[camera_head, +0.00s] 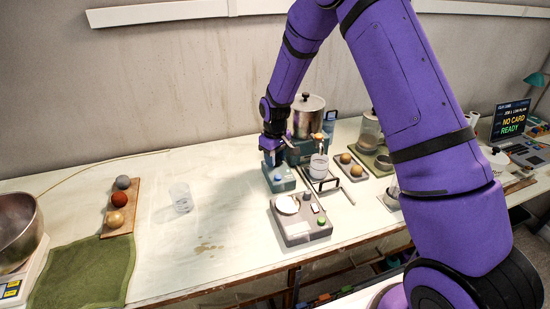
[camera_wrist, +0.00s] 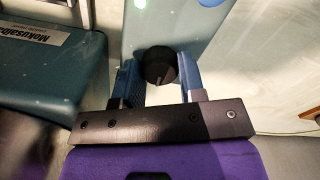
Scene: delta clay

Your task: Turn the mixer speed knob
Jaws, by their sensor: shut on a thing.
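The mixer's black round speed knob (camera_wrist: 158,62) with a pale pointer line sits on the pale teal housing (camera_wrist: 172,22) in the wrist view. My gripper (camera_wrist: 159,72) has one blue finger on each side of the knob and is shut on it. In the head view my gripper (camera_head: 272,154) reaches down to the small teal mixer housing (camera_head: 281,182) on the table. The knob is hidden there behind my gripper.
A teal base with a steel pot (camera_head: 308,104) stands close behind. A grey box (camera_head: 296,232) with a white disc and buttons stands in front. A clear cup (camera_head: 181,198) is to the left. The table between cup and mixer is clear.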

